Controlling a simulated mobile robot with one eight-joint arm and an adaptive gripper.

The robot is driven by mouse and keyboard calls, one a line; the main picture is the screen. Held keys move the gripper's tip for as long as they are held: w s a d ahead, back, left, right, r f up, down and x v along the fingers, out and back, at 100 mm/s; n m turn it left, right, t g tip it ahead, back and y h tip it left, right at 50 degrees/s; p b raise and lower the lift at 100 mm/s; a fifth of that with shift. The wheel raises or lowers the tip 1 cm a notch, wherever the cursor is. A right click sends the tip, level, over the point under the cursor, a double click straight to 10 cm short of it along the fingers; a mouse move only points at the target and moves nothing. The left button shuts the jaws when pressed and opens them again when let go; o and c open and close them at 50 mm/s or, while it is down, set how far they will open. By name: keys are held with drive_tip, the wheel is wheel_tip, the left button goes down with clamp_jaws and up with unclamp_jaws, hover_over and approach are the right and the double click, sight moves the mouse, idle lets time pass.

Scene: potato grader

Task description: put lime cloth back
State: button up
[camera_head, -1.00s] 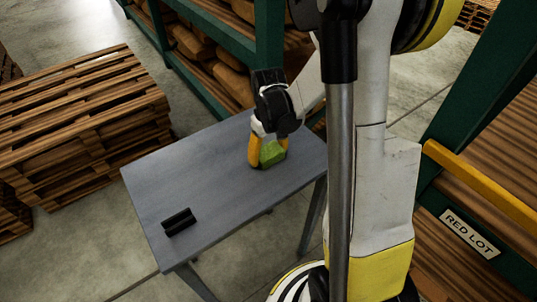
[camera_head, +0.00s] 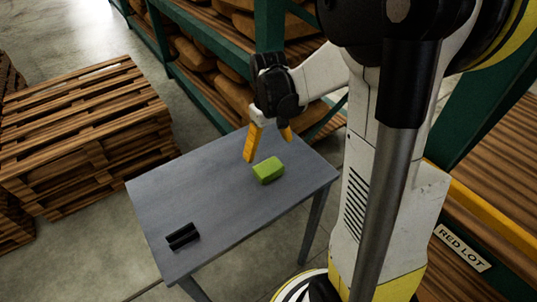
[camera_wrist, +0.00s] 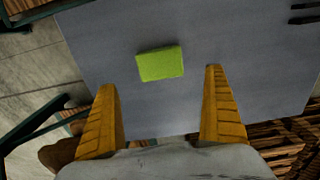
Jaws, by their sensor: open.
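The lime cloth (camera_head: 268,170) is a small folded green block lying on the grey table (camera_head: 215,205), toward its right end. In the wrist view the cloth (camera_wrist: 160,63) lies flat on the tabletop, beyond the fingertips and between their lines. My gripper (camera_head: 268,147) is above the table, just behind and over the cloth in the head view. Its yellow fingers are spread wide with nothing between them, and they are apart from the cloth. In the wrist view both fingers of my gripper (camera_wrist: 162,80) show, open and empty.
A black two-part object (camera_head: 182,236) lies near the table's front left corner. Stacked wooden pallets (camera_head: 85,135) stand at left. A green rack (camera_head: 215,60) with brown sacks is behind the table. The middle of the tabletop is clear.

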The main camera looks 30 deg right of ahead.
drive_tip(key=s+a+r+t, duration=0.7)
drive_tip(key=s+a+r, duration=0.3)
drive_tip(key=a+r, duration=0.2)
drive_tip(key=shift+s+a, duration=0.4)
drive_tip(key=shift+a, duration=0.35)
drive_tip(key=shift+r, duration=0.1)
